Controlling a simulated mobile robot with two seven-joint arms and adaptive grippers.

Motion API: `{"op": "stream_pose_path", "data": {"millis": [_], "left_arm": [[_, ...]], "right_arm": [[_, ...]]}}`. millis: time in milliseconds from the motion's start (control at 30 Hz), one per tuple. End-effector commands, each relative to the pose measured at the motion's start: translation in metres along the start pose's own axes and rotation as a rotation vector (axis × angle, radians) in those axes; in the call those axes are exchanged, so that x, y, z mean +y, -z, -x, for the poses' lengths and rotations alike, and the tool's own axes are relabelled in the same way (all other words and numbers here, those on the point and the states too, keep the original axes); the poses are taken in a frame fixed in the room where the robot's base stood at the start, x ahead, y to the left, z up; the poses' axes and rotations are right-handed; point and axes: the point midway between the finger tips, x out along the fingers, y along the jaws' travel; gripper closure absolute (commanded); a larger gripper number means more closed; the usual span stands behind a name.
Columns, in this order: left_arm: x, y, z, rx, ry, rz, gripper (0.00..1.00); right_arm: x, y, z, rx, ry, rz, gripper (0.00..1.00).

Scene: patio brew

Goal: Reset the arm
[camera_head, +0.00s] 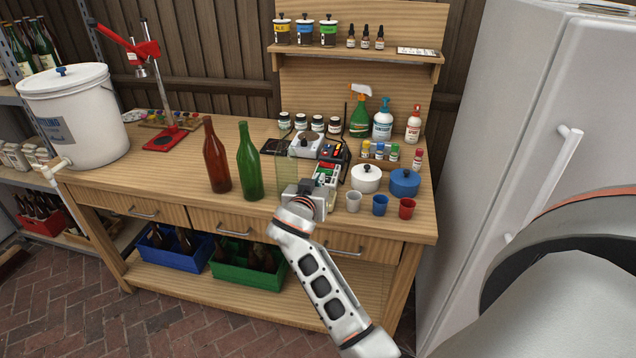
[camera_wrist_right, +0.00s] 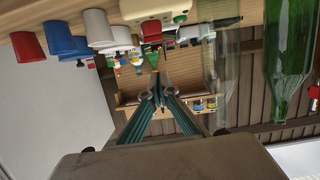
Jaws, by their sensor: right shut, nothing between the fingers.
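My right gripper (camera_head: 314,188) is over the front part of the wooden workbench (camera_head: 160,190), with my arm coming up from the lower right. In the right wrist view its two fingers (camera_wrist_right: 158,92) meet at the tips, with nothing between them. A clear glass bottle (camera_head: 286,172) stands just behind and left of the gripper in the head view. A green bottle (camera_head: 249,165) and a brown bottle (camera_head: 215,160) stand farther left. I cannot tell whether the gripper touches anything. My left gripper is not in view.
White (camera_head: 353,202), blue (camera_head: 379,205) and red (camera_head: 407,208) cups stand right of the gripper. Behind them are a white pot (camera_head: 366,179) and a blue pot (camera_head: 404,183). A white fridge (camera_head: 540,110) stands right of the bench. The bench's left front is clear.

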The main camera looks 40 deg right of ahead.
Motion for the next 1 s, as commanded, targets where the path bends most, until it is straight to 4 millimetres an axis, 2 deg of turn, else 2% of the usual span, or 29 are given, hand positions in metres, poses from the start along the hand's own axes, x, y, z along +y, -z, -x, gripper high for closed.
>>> {"op": "stream_pose_path", "data": {"millis": [733, 800, 867, 967, 1000], "left_arm": [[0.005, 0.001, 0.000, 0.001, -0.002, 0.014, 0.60], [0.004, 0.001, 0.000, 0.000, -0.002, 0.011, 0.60], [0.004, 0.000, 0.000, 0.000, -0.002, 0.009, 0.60], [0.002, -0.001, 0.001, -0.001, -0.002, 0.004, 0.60], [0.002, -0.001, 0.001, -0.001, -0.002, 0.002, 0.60]], "right_arm": [[0.000, -0.002, -0.001, -0.003, 0.005, 0.006, 1.00], [-0.001, -0.013, 0.000, -0.014, 0.026, 0.028, 1.00], [-0.003, -0.033, 0.003, -0.034, 0.062, 0.068, 1.00], [-0.006, -0.086, 0.014, -0.085, 0.167, 0.168, 1.00], [-0.007, -0.111, 0.022, -0.107, 0.221, 0.215, 1.00]]}}
